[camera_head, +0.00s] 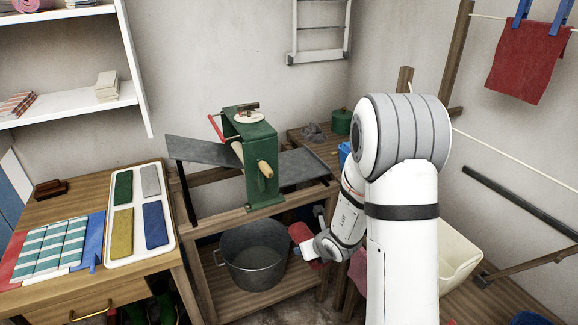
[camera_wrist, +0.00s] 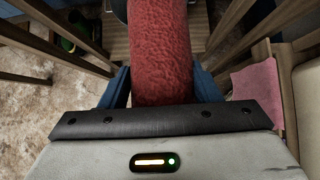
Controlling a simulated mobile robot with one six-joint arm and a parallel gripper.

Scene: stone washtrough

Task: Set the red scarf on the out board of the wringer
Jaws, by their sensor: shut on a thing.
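My gripper (camera_wrist: 164,88) is shut on a rolled, rough-textured red cloth, which I take to be the red scarf (camera_wrist: 162,45). Its blue fingers press on both sides of the roll. In the head view the scarf (camera_head: 300,233) shows small, held below and right of the wringer and beside the metal tub. The green wringer (camera_head: 262,180) stands on a wooden frame, with a crank and wooden rollers. One grey board (camera_head: 200,151) slopes out on its left and another grey board (camera_head: 300,168) on its right. Both boards look bare. I cannot tell which is the out board.
A metal tub (camera_head: 253,262) stands on the frame's lower shelf. Left is a wooden table with a white tray (camera_head: 111,259) of coloured folded cloths. A pale bin (camera_head: 460,255) is at right. Another red cloth (camera_head: 525,62) hangs on a line. A pink cloth (camera_wrist: 258,90) shows beside my gripper.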

